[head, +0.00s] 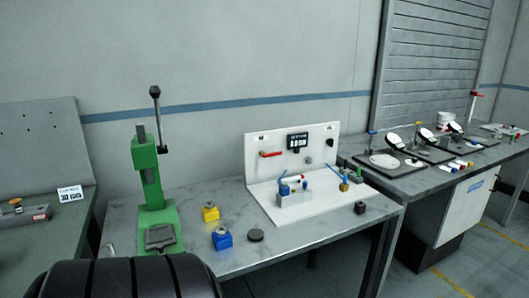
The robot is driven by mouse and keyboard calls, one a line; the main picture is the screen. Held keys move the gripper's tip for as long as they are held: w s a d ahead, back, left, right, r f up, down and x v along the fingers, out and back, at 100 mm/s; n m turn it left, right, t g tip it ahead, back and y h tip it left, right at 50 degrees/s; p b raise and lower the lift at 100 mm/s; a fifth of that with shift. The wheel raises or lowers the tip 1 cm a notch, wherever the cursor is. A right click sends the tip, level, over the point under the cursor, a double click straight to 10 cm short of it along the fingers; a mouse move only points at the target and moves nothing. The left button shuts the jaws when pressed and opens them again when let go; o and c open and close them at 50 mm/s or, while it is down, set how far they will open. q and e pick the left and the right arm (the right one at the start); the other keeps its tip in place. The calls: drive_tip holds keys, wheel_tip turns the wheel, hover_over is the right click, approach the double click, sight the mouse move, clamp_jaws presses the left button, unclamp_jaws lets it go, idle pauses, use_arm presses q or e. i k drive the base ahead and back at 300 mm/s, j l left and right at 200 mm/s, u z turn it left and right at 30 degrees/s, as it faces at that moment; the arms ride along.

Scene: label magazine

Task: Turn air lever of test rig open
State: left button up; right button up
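The test rig is a white L-shaped stand with an upright back panel (322,142) and a flat base (290,213), set on the grey table. A small dark display (298,141) is on the panel. A red lever (271,154) lies roughly level on the panel's left side. A grey block (294,197) with a blue handle (284,176) stands on the base. A brass fitting (344,187) with another blue handle (334,169) is at the right. I cannot read which lever is the air lever. Neither gripper is in view.
A green press (152,190) with a raised black-knobbed handle stands left of the rig. A yellow block (210,212), a blue block (222,239), a dark disc (256,235) and a black cube (361,207) lie on the table (300,252). Another bench (400,184) with gauges stands right.

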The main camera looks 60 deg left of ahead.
sight(262, 154)
drive_tip(key=u, duration=1.45)
